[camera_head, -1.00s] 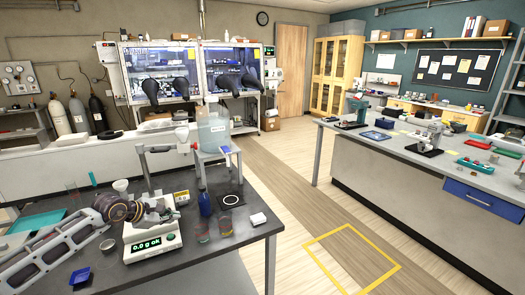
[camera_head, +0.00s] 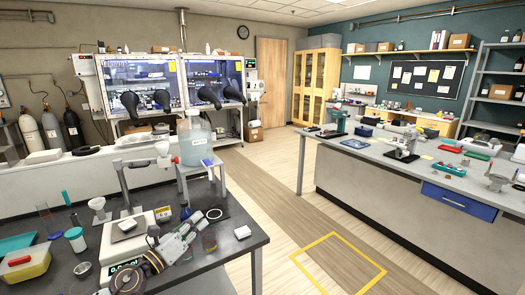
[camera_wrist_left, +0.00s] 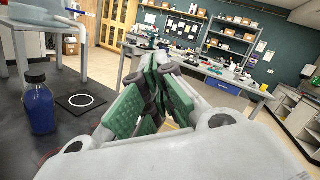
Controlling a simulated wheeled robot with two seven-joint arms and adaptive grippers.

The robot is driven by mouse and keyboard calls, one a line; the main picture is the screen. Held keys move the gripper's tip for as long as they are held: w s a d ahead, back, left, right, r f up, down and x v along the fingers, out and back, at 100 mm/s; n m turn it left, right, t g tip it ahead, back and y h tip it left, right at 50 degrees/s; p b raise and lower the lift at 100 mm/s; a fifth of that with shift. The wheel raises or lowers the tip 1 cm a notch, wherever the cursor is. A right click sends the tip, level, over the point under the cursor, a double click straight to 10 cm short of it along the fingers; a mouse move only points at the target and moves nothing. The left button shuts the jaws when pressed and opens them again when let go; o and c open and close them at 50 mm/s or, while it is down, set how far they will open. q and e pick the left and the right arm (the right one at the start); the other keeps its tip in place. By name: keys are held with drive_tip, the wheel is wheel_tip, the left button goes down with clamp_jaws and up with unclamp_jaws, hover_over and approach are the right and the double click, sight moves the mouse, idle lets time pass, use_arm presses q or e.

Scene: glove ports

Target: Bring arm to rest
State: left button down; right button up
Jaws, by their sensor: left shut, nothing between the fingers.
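My left arm comes in at the bottom of the head view. Its gripper (camera_head: 192,230) points up and to the right over the front of the dark bench (camera_head: 232,245). In the left wrist view the green-padded fingers (camera_wrist_left: 160,72) meet at the tips, shut, with nothing between them. A blue bottle (camera_wrist_left: 40,105) and a black square with a white ring (camera_wrist_left: 80,100) stand left of the fingers there, apart from them. My right gripper is not in view.
A balance (camera_head: 128,235) stands beside the arm and is partly hidden by it. A glass beaker (camera_head: 209,240) is close to the gripper. A white block (camera_head: 242,232) lies near the bench's right edge. The floor by the yellow square (camera_head: 340,265) is clear.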

use_arm(q)
drive_tip(key=s+a+f+n+g+y, duration=0.2)
drive_tip(key=s+a+f+n+y, duration=0.4)
drive_tip(key=n, duration=0.8)
drive_tip(key=s+a+f+n+g+y, duration=0.2)
drive_tip(key=s+a+f+n+y, duration=0.15)
drive_tip(key=f+n+y, duration=0.7)
drive_tip(key=s+d+f+n+g+h, duration=0.3)
drive_tip(key=s+d+f+n+g, duration=0.15)
drive_tip(key=s, duration=0.55)
drive_tip(key=s+d+f+n+g+h, duration=0.3)
drive_tip(key=s+f+n+g, duration=0.15)
drive_tip(key=s, duration=0.55)
wheel_tip(320, 180, down, 33)
drive_tip(key=s+g, duration=0.2)
drive_tip(key=s, duration=0.1)
drive_tip(key=s+a+f, duration=0.2)
drive_tip(key=s+f, duration=0.7)
drive_tip(key=s, duration=0.2)
drive_tip(key=s+a+f, duration=0.2)
drive_tip(key=s+f, duration=0.8)
drive_tip(key=shift+s+a+f+g, duration=0.25)
drive_tip(key=shift+s+f+g, duration=0.05)
drive_tip(key=shift+s+g, duration=0.1)
